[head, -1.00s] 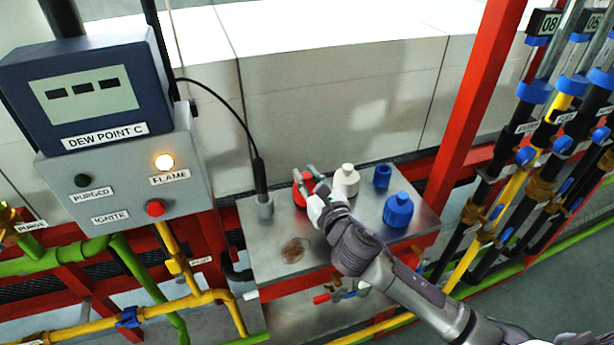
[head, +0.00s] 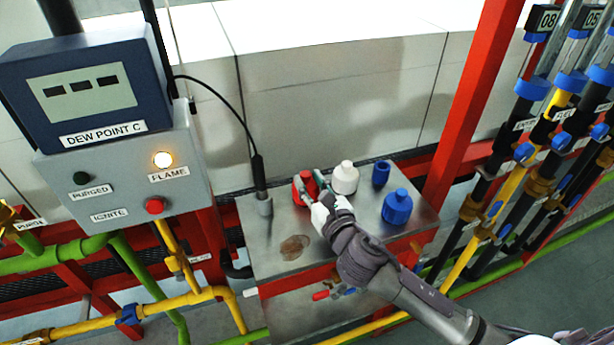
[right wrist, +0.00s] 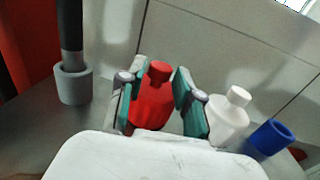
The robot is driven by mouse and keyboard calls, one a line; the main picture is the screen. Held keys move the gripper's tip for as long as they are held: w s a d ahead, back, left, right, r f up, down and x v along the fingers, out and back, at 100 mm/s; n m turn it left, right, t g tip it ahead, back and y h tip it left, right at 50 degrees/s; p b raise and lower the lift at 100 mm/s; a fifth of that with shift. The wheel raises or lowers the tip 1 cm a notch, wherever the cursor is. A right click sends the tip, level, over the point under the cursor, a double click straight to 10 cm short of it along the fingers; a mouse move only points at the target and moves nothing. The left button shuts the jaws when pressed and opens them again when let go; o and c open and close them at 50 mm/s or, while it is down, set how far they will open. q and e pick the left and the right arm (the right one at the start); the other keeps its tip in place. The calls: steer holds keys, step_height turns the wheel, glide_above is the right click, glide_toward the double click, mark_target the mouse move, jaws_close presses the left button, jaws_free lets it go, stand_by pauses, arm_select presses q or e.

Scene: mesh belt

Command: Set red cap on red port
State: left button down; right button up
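The red cap (head: 304,186), a bottle-shaped piece with a narrow knob, stands upright at the back of the metal table (head: 262,270). It also shows in the right wrist view (right wrist: 153,103). No separate red port shows; I cannot tell whether one is under the cap. My right gripper (head: 316,183) has its fingers spread on both sides of the red cap. In the right wrist view the gripper's (right wrist: 158,98) green pads flank the cap, with a small gap at the right pad. My left gripper is out of view.
A white cap (head: 345,178) stands close right of the gripper. A blue cylinder (head: 381,174) and a blue cap (head: 397,207) stand further right. A grey holder with a black probe (head: 263,204) stands to the left. A brown stain (head: 295,248) marks the bare front-left tabletop.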

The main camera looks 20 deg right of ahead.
steer(key=shift+s+d, duration=0.15)
steer(key=shift+s, duration=1.3)
steer(key=shift+s+d, duration=0.2)
steer(key=shift+s, duration=1.2)
steer(key=shift+s+d, duration=0.15)
steer(key=shift+s, duration=1.3)
